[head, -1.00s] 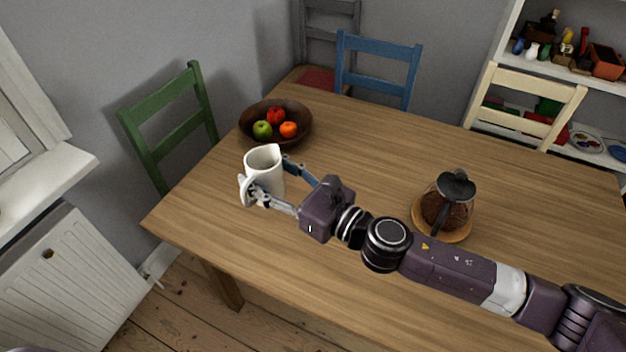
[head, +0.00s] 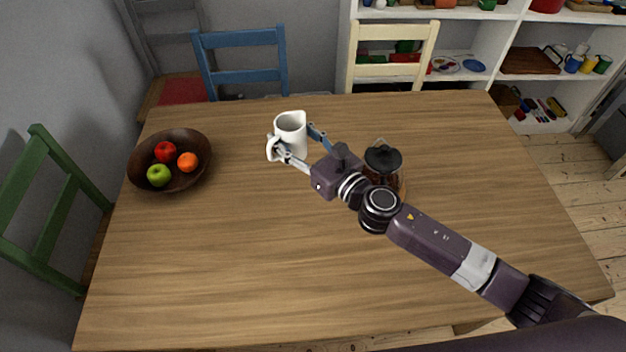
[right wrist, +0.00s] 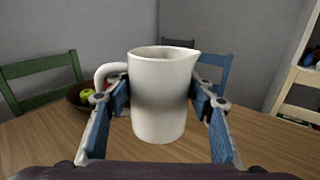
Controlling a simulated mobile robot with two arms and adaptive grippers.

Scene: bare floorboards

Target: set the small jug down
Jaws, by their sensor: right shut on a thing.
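The small white jug (head: 291,133) is upright over the far middle part of the wooden table (head: 230,250). My right gripper (head: 302,145) is shut on it, with one finger on each side. In the right wrist view the jug (right wrist: 160,95) stands between the blue finger pads of the gripper (right wrist: 160,112), its handle to the left and its spout to the right. I cannot tell for sure whether its base touches the table. My left gripper does not show.
A wooden bowl (head: 196,176) with apples and an orange fruit stands at the table's left. A glass coffee pot (head: 383,162) is partly hidden behind my right arm. Blue (head: 240,40) and cream (head: 390,70) chairs stand behind the table. The table's front left and right are clear.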

